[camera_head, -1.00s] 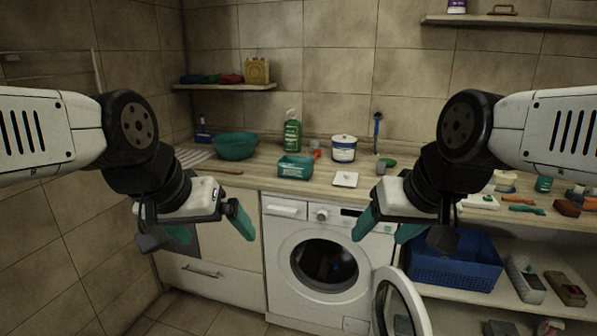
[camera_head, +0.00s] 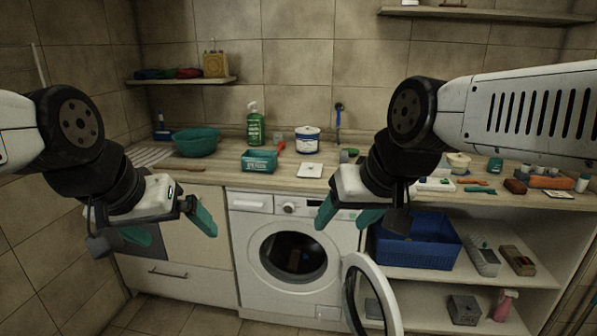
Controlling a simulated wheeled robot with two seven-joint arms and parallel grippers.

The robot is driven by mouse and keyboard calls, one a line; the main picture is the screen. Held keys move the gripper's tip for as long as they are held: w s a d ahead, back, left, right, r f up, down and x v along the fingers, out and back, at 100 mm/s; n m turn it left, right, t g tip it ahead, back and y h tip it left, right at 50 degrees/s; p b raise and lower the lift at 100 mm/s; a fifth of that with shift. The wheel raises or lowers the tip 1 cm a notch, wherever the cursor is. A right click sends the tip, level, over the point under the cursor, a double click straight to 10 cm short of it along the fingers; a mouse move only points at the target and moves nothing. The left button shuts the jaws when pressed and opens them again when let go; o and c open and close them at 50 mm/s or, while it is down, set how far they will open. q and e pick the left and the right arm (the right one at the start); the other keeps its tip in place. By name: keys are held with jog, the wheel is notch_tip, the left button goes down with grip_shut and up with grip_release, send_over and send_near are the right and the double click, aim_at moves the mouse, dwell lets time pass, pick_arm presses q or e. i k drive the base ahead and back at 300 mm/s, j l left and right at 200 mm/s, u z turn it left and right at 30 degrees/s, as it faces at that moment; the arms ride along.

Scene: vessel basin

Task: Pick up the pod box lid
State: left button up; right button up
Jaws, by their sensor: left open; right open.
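A teal open box (camera_head: 259,160) with pale lettering, which looks like the pod box, stands on the counter above the washing machine. A flat white square piece (camera_head: 310,170) with a small mark lies to its right; it may be the lid, but I cannot tell for sure. My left gripper (camera_head: 172,226) is open and empty, in front of the cabinet left of the washing machine. My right gripper (camera_head: 347,215) is open and empty, in front of the washing machine's right side. Both grippers are apart from the box and the white piece.
A green bottle (camera_head: 255,128), a white-and-blue tub (camera_head: 307,140) and a teal basin (camera_head: 196,142) stand on the counter (camera_head: 225,178). The washing machine (camera_head: 290,275) has its round door (camera_head: 371,295) swung open. A blue crate (camera_head: 416,240) sits on the lower shelf.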

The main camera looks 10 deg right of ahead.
aim_at(312, 170)
jog(key=i+l, duration=0.1)
jog(key=i, duration=1.3)
